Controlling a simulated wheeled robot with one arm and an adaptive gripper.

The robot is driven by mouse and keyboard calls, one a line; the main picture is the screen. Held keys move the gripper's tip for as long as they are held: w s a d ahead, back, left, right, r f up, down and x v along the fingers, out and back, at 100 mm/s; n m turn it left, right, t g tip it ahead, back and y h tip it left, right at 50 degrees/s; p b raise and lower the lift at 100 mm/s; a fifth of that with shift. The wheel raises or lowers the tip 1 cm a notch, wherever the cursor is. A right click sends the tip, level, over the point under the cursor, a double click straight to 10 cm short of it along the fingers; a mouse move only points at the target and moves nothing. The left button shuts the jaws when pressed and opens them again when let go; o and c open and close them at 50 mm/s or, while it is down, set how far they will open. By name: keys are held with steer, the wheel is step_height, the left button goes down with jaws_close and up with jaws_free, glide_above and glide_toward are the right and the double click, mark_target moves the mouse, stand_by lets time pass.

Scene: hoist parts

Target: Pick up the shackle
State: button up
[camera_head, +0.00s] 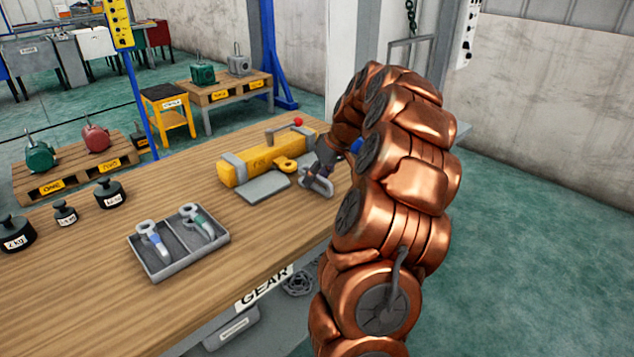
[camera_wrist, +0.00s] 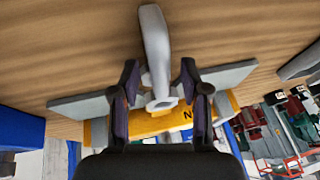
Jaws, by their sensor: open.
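A grey metal piece that looks like a shackle (camera_head: 318,184) is at the far right part of the workbench, beside the yellow beam. In the wrist view this shackle (camera_wrist: 155,40) stretches from the top middle down to a ring-like end between my fingers. My gripper (camera_head: 318,165) points down at it, with dark fingers open on either side, as the wrist view also shows (camera_wrist: 160,78). Gaps show between fingers and shackle.
A yellow hoist beam (camera_head: 240,168) with grey end fittings lies close behind my gripper, with a grey plate (camera_head: 262,189) in front. Several black weights (camera_head: 110,193) stand at left. The wooden bench (camera_head: 215,275) is bare between tray and plate.

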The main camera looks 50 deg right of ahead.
steer(key=shift+c, duration=0.4)
jaws_close()
